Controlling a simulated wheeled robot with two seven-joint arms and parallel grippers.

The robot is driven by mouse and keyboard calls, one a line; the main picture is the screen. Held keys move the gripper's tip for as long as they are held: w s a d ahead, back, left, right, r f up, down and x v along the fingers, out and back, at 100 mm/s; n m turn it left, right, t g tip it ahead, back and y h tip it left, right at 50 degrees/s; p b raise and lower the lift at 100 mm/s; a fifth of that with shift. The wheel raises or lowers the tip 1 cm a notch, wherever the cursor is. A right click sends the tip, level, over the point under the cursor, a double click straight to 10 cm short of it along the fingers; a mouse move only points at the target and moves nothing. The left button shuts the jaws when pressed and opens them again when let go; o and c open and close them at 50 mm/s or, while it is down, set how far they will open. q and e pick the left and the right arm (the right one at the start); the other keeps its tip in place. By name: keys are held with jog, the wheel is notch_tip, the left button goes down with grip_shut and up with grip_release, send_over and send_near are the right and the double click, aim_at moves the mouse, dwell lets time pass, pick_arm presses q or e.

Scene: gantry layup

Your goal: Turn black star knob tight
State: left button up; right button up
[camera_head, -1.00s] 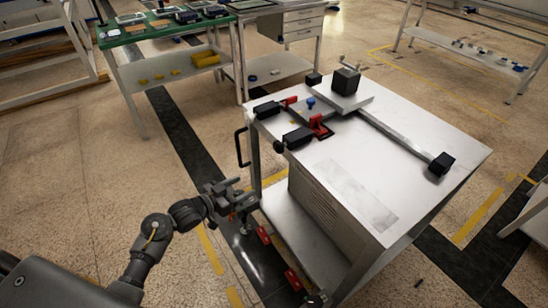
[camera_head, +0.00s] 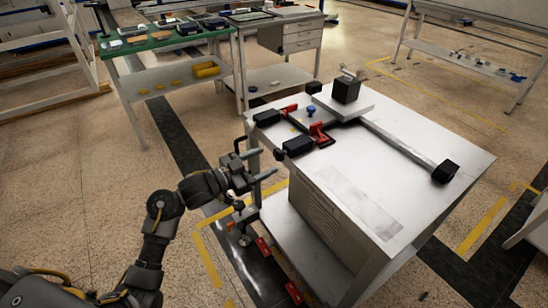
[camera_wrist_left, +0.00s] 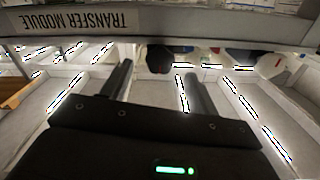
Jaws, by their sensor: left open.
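A small black knob (camera_head: 279,154) sticks out from the left edge of the cart top, beside a black block (camera_head: 298,141); its star shape is too small to make out. My left gripper (camera_head: 268,162) is open and empty, its two fingers pointing right toward the cart's left edge, close to the knob. I cannot tell the exact gap. In the left wrist view a dark rounded thing (camera_wrist_left: 158,60) shows between and beyond the open fingers (camera_wrist_left: 158,82); I cannot tell whether it is the knob. My right gripper is not in view.
The cart top (camera_head: 400,160) carries red clamps (camera_head: 320,133), a blue knob (camera_head: 311,110) and a long bar with a black end block (camera_head: 445,171). Red-handled parts (camera_head: 264,247) hang low on the cart's left side. A green-topped table (camera_head: 160,42) stands behind.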

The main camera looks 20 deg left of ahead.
aim_at(276, 156)
pick_arm(q)
jog(key=x, duration=0.2)
jog(key=shift+w+d, duration=0.2)
jog(key=shift+w, duration=0.05)
jog(key=shift+w+d, duration=0.45)
jog(key=shift+w, duration=0.1)
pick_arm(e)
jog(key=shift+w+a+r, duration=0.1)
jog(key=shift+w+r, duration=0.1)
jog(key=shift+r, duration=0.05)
pick_arm(q)
jog(key=shift+c, duration=0.2)
